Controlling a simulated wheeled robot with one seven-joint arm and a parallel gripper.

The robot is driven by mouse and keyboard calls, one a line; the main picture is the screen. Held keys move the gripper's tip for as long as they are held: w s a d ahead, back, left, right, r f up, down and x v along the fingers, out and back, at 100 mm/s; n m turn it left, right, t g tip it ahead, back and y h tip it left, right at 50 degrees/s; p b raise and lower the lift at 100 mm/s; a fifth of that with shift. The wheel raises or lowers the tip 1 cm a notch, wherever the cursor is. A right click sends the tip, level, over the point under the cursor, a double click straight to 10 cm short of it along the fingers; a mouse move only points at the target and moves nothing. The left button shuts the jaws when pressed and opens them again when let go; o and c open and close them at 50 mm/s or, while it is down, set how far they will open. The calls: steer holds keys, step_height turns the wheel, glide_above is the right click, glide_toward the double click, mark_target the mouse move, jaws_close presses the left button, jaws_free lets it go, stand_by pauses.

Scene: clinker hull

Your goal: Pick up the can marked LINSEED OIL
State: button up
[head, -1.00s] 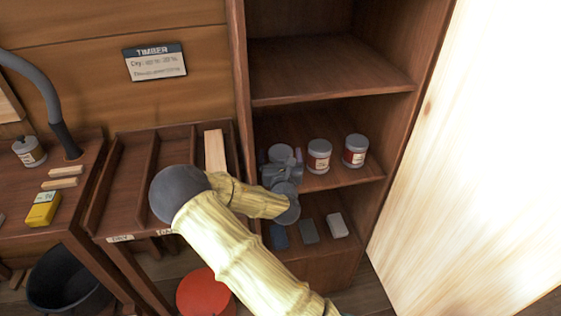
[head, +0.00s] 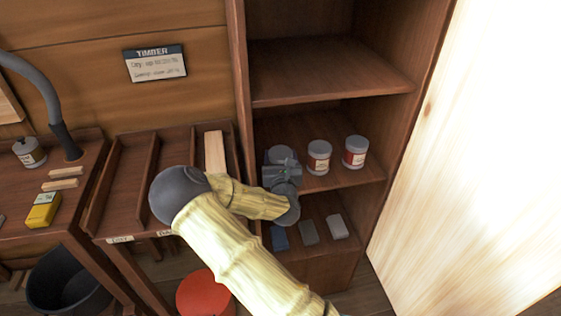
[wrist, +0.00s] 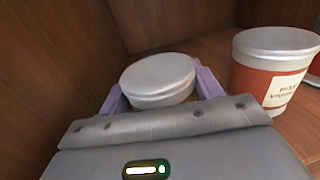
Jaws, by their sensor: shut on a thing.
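My gripper (wrist: 157,97) is shut on the leftmost can (wrist: 158,76) on the middle cupboard shelf. In the wrist view this can shows a pale lid between the two purplish fingers, and its label is hidden behind my gripper. I cannot read LINSEED OIL on any can. A third can (head: 355,151) stands further right.
The cupboard's left wall (wrist: 62,60) is close beside the held can. Several blocks (head: 309,232) lie on the lower shelf. The upper shelf (head: 330,70) is empty. A pale open door (head: 455,150) stands at the right. A timber tray (head: 130,185) is at the left.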

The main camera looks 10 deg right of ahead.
steer(key=shift+r, duration=0.1)
steer(key=r, duration=1.1)
steer(key=shift+d+r+p, duration=0.15)
steer(key=shift+d+p, duration=0.05)
steer(key=shift+p, duration=0.2)
steer(key=d+b, duration=0.2)
steer(key=d, duration=1.7)
steer(key=shift+d+b, duration=0.35)
steer(key=shift+a, duration=0.1)
